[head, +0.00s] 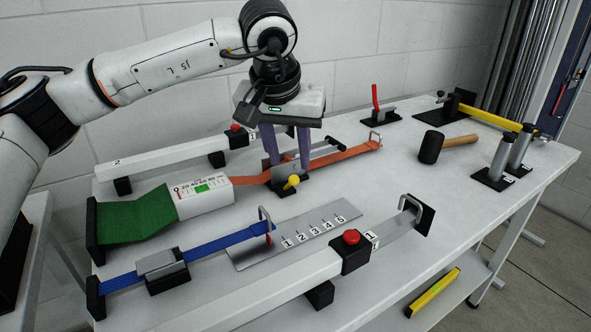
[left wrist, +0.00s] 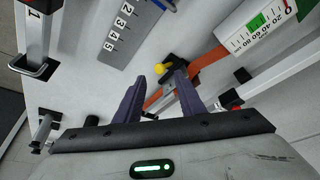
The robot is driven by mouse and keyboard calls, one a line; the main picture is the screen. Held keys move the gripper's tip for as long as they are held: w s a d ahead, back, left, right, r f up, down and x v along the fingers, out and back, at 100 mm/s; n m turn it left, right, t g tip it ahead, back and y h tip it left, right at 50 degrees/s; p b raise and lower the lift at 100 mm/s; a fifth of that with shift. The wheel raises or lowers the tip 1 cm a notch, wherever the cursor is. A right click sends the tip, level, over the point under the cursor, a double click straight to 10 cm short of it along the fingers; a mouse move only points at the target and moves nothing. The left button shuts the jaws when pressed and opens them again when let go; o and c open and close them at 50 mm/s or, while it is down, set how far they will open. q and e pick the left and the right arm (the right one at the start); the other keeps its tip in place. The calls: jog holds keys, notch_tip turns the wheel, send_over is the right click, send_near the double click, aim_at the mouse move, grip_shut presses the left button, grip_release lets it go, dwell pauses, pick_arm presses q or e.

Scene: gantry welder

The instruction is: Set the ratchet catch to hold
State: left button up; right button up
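The ratchet (head: 284,176) is a grey metal piece on a black base in the line of the orange strap, near the middle of the table. Its catch has a yellow knob (head: 291,181) on the near side. The knob also shows in the left wrist view (left wrist: 160,69), just beyond the fingertips. My left gripper (head: 287,161) points down over the ratchet with its two purple fingers apart. The fingers partly hide the ratchet's upper part. I cannot tell whether they touch it. My right gripper is in neither view.
A white tension gauge (head: 204,196) joins the green strap (head: 135,223) to the orange strap (head: 340,156). A blue strap (head: 220,244) and a numbered plate (head: 295,237) lie in front. Rails with red buttons (head: 351,237) run along both sides. A mallet (head: 432,147) lies at the right.

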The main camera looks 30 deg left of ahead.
aim_at(293, 179)
pick_arm(q)
jog(key=x, duration=0.4)
jog(key=shift+f, duration=0.35)
jog(key=shift+w+a+f, duration=0.1)
jog(key=shift+w+f, duration=0.3)
jog(key=shift+f, duration=0.2)
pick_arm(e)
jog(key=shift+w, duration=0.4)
